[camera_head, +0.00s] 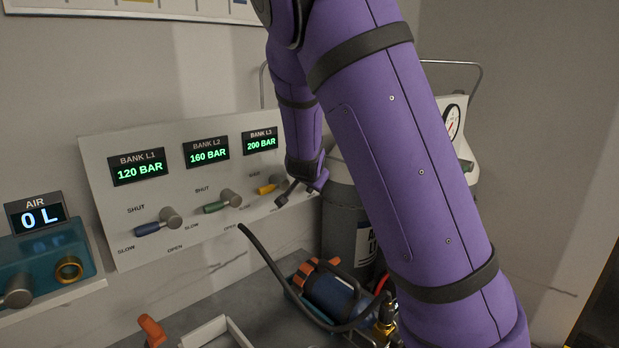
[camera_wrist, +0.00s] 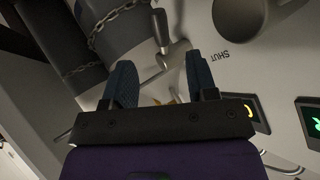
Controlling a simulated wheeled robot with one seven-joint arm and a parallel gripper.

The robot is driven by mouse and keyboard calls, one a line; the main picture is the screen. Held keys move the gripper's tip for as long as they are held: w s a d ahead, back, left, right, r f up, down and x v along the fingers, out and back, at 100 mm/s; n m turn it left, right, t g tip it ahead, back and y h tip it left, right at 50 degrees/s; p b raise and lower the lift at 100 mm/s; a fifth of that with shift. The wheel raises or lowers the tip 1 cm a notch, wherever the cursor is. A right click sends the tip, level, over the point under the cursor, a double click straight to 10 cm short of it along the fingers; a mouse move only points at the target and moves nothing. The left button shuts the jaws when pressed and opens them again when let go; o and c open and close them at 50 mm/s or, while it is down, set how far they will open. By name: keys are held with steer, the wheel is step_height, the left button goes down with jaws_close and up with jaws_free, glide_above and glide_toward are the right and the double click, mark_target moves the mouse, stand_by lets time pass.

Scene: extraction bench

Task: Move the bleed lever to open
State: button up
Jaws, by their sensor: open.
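In the wrist view a grey metal lever (camera_wrist: 161,32) with a pale rounded hub (camera_wrist: 174,54) lies just beyond my fingertips, roughly in line with the gap between them. No name shows on it, so I cannot tell that it is the bleed lever. A "SHUT" label (camera_wrist: 228,57) is printed on the panel to its right. My gripper (camera_wrist: 160,68) is open, with no object visibly held. In the head view my gripper (camera_head: 302,190) is at the right end of the bank panel, near the yellow lever (camera_head: 270,187). My arm hides what is behind it.
The bank panel (camera_head: 120,225) also carries a blue lever (camera_head: 155,227) and a green lever (camera_head: 222,204). A grey cylinder (camera_head: 343,225) stands close to my gripper. A chain (camera_wrist: 104,30) crosses cylinders in the wrist view. A black hose (camera_head: 270,265) rises from the bench.

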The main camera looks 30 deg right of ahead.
steer(key=shift+v, duration=1.6)
